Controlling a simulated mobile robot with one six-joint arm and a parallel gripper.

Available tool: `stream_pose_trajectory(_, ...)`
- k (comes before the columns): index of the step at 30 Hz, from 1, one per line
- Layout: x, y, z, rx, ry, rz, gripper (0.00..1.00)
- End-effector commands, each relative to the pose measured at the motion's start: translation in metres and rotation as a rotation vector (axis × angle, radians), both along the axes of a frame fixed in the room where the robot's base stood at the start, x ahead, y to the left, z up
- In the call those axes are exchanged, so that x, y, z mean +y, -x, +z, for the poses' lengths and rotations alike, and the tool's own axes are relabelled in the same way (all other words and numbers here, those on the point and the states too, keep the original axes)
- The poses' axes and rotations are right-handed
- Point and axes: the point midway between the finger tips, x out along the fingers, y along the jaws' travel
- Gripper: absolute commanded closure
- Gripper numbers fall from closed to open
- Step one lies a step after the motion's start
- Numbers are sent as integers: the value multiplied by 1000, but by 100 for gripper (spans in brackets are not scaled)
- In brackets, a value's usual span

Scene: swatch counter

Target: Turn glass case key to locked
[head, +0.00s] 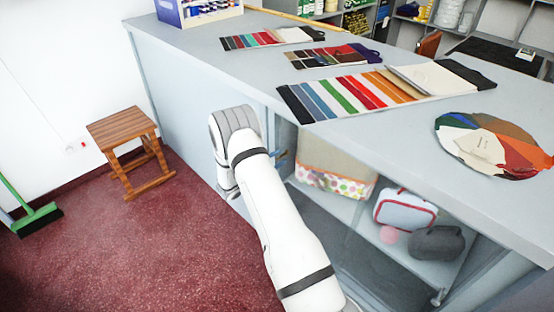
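The glass case (355,240) is the glazed front of the grey counter, with shelves behind the glass. A small blue and brown piece (280,156) shows at the left edge of the glass, just right of my wrist. It may be the key or its tag, but it is too small to tell, and I cannot read a lock position. My white arm reaches up from the bottom to the counter front. Its wrist covers the area beside the glass. My gripper's fingers are hidden behind the wrist, so I cannot tell whether they touch the key.
The counter top (240,75) overhangs the case and holds swatch cards (365,92) and a colour fan (490,145). Bags (405,210) and a dotted basket (335,178) sit inside. A wooden stool (125,130) and green broom (30,212) stand left. The red floor between is clear.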

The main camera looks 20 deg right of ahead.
Motion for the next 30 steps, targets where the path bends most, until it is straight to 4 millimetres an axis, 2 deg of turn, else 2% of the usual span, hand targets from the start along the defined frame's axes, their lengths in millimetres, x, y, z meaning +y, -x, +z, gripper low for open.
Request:
stream_pose_trajectory(6,0,0,0,0,0,0,72)
stream_pose_trajectory(17,1,0,0,0,0,1,100)
stream_pose_trajectory(30,1,0,-2,-31,-11,1,100)
